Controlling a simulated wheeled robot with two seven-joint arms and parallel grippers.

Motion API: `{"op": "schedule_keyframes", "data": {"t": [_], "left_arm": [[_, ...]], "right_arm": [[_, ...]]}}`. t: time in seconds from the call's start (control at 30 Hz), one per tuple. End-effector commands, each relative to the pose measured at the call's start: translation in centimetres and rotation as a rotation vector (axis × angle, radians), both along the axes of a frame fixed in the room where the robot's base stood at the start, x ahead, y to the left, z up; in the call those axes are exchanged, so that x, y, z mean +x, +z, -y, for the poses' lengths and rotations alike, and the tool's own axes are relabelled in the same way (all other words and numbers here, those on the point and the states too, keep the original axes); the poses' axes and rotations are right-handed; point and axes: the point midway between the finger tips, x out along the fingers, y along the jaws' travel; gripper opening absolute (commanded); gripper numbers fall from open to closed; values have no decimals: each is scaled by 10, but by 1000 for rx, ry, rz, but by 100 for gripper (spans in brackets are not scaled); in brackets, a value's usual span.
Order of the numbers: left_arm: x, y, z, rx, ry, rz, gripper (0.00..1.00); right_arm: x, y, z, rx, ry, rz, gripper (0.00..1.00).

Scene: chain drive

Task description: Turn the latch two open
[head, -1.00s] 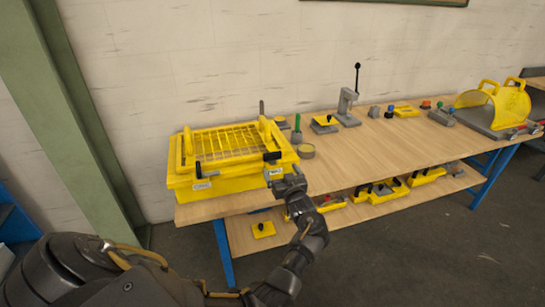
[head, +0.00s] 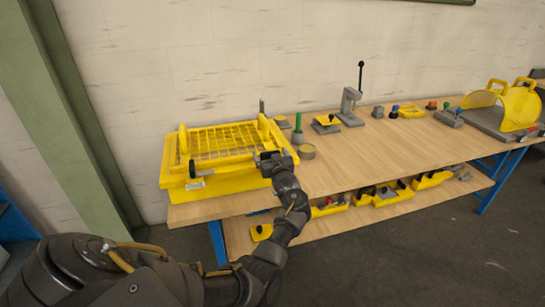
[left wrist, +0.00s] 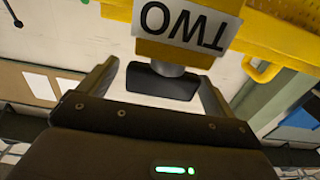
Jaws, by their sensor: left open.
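A yellow box (head: 222,183) with a yellow mesh lid (head: 222,142) stands at the left end of the bench. Latch two's black handle (left wrist: 162,81) shows in the left wrist view, just below the white label reading TWO (left wrist: 188,22), upside down there. My left gripper (left wrist: 158,75) is open, with one finger on each side of the handle. I cannot tell whether either finger touches it. In the head view my left gripper (head: 269,157) is at the box's front right corner and hides latch two. Another black latch handle (head: 192,169) shows at the front left. My right gripper is not in view.
Yellow parts (head: 390,190) lie on the lower shelf. The bench middle is clear.

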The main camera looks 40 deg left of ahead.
Motion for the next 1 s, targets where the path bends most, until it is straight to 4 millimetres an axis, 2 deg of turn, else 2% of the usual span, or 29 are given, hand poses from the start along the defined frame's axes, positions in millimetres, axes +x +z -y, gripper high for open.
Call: {"op": "schedule_keyframes", "data": {"t": [0.2,0.53,0.77,1.0], "left_arm": [[-1,0,-2,0,2,0,90],[0,0,0,0,0,0,46],[0,1,0,1,-19,-1,46],[-1,2,0,3,-127,-4,46]], "right_arm": [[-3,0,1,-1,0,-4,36],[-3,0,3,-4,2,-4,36],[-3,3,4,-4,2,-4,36],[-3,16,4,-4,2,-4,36]]}}
